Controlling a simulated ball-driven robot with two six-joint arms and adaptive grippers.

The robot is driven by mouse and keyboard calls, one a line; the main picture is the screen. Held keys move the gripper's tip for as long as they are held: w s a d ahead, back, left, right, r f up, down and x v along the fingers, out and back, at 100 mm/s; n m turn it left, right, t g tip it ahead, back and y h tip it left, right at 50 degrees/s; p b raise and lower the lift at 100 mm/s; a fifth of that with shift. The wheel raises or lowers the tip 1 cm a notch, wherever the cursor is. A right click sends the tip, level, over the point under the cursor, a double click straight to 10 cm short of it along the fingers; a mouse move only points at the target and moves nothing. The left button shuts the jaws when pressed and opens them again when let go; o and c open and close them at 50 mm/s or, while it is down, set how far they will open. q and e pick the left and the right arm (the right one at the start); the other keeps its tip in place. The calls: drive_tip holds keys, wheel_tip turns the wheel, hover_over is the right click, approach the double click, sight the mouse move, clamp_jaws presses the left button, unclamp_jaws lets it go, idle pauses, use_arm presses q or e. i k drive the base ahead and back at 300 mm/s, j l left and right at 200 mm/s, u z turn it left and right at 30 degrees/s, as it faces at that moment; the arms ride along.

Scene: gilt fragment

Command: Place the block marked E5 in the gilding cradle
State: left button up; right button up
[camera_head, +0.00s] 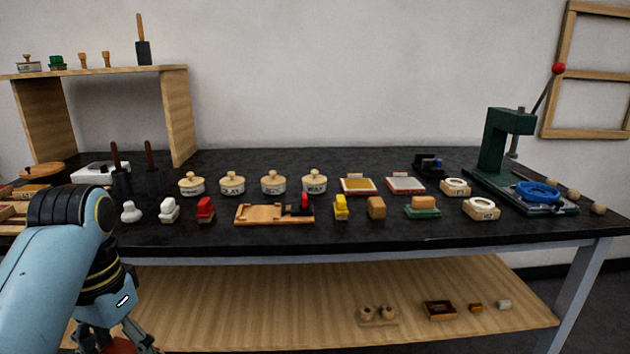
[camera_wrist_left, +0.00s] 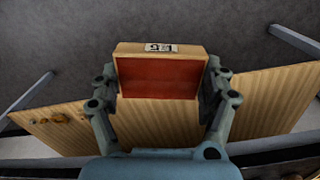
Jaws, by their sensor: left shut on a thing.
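The block marked E5 (camera_wrist_left: 160,75) is wooden with a red face, and its E5 label is on a pale edge in the left wrist view. My left gripper (camera_wrist_left: 160,88) is shut on it, one finger on each side. In the head view my left gripper (camera_head: 119,345) is low at the bottom left, in front of the bench edge, with a bit of the red face showing. A wooden cradle-like holder (camera_head: 262,214) with a black and red clamp at its right end lies on the bench; it appears to be the gilding cradle. My right gripper is out of view.
Red (camera_head: 205,208), yellow (camera_head: 341,206) and tan (camera_head: 376,207) blocks flank the holder. Several lidded pots (camera_head: 273,183) stand behind it. A green press (camera_head: 497,150) is at the right. A wooden lower shelf (camera_head: 250,300) lies under the black bench top (camera_head: 330,235).

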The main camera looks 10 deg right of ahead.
sight(262, 214)
drive_tip(key=i+j+z, duration=0.1)
drive_tip(key=j+z, duration=0.15)
drive_tip(key=z, duration=0.15)
drive_tip(key=j+z, duration=0.2)
drive_tip(key=z, duration=0.2)
drive_tip(key=i+j+z, duration=0.1)
drive_tip(key=j+z, duration=0.5)
drive_tip(key=z, duration=0.15)
